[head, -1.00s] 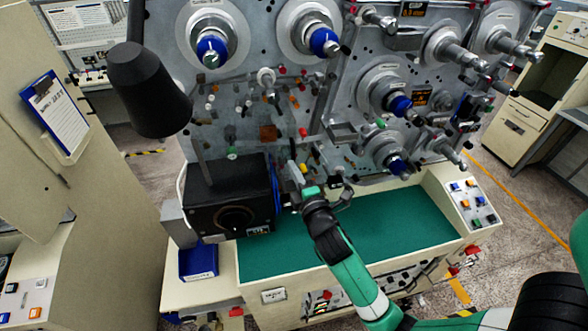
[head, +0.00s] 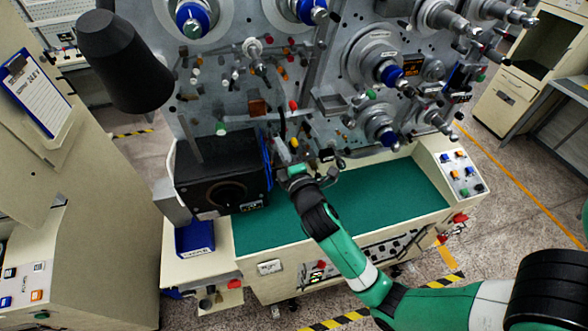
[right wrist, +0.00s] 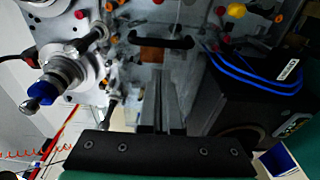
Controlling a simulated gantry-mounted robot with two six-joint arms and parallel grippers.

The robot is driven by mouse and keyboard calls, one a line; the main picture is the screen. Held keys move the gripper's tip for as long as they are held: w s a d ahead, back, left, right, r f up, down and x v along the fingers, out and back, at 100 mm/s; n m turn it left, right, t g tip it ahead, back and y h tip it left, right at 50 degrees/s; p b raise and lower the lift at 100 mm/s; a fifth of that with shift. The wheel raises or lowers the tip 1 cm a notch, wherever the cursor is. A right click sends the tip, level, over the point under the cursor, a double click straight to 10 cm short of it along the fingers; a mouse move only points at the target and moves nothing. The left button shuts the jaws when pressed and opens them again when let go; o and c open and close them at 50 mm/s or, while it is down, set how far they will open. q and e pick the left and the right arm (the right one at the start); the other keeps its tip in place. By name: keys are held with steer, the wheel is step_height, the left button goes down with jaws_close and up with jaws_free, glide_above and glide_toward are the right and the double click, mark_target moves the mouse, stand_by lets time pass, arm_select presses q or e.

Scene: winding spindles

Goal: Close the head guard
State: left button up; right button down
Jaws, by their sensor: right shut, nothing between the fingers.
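A black bar handle (right wrist: 161,42) runs across the upper middle of the right wrist view, in front of the grey machine face. It seems to belong to the head guard; the guard's panel cannot be made out clearly. My right gripper (right wrist: 163,98) points toward the handle, shut and empty, with a visible gap between them. In the head view my right gripper (head: 284,152) is near the machine's lower front, just right of the black box, below a dark upright bar (head: 283,122). My left gripper is outside the view.
The black box (head: 222,172) with blue cables stands close to the left of my right gripper. Spindles with blue knobs (head: 391,75) stick out at the upper right. The green tray surface (head: 350,215) below is clear. A button panel (head: 463,175) is at its right.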

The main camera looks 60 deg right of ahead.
steer(key=b+v, duration=0.1)
steer(key=v, duration=0.9)
steer(key=shift+s, duration=0.25)
steer(key=shift+r, duration=0.1)
